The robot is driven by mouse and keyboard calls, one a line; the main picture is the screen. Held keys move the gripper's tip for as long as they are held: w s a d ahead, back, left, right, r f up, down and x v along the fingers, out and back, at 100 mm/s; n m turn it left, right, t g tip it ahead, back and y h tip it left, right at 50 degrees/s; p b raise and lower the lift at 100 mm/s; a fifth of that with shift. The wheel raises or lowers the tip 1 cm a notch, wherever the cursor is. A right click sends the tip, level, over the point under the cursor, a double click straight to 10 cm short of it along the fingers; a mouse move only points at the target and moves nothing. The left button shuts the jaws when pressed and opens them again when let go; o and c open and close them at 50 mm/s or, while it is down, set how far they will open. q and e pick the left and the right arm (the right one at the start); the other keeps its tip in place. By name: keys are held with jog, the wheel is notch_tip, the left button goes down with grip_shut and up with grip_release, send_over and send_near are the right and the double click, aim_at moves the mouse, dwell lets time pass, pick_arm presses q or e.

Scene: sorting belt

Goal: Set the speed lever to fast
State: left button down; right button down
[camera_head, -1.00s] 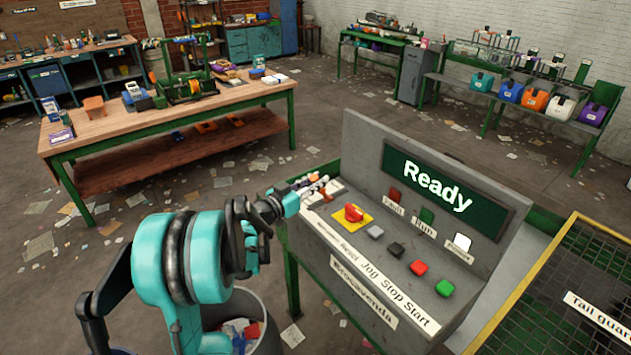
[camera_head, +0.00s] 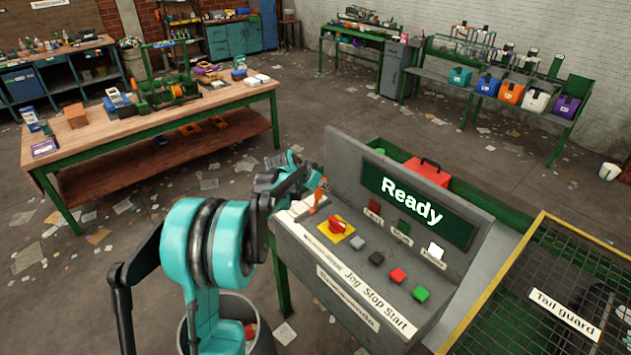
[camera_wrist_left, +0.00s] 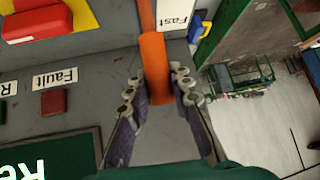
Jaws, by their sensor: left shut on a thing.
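The orange speed lever (camera_head: 319,197) stands at the left end of the grey control panel (camera_head: 343,277), left of the red knob on its yellow plate. In the left wrist view the lever (camera_wrist_left: 154,68) lies between the two fingers of my left gripper (camera_wrist_left: 160,92), which is shut on it. A white "Fast" label (camera_wrist_left: 175,14) shows right beside the lever there. In the head view the left gripper (camera_head: 318,186) is small and partly hidden by its own arm. The lever's base and slot are not clear. My right gripper is not in view.
The red knob (camera_head: 337,225) and several push buttons run along the panel. The "Ready" screen (camera_head: 412,206) stands behind them. A mesh tail guard (camera_head: 560,290) is at right, a bin (camera_head: 262,325) below my arm. A wooden workbench (camera_head: 100,130) stands behind left.

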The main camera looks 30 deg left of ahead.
pick_arm(q)
jog(key=shift+w+d+f+g+y+p, duration=0.15)
jog(key=shift+w+d+f+g+p, duration=0.1)
jog(key=shift+w+g, duration=0.25)
jog(key=shift+w+d+f+g+y+p, duration=0.1)
jog(key=shift+w+f+g+y+p, duration=0.1)
jog(key=shift+w+g, duration=0.25)
jog(key=shift+s, duration=0.15)
jog(key=c, duration=1.3)
grip_release()
jog(key=shift+c, duration=0.2)
jog(key=v, duration=1.2)
jog(key=shift+w, duration=0.25)
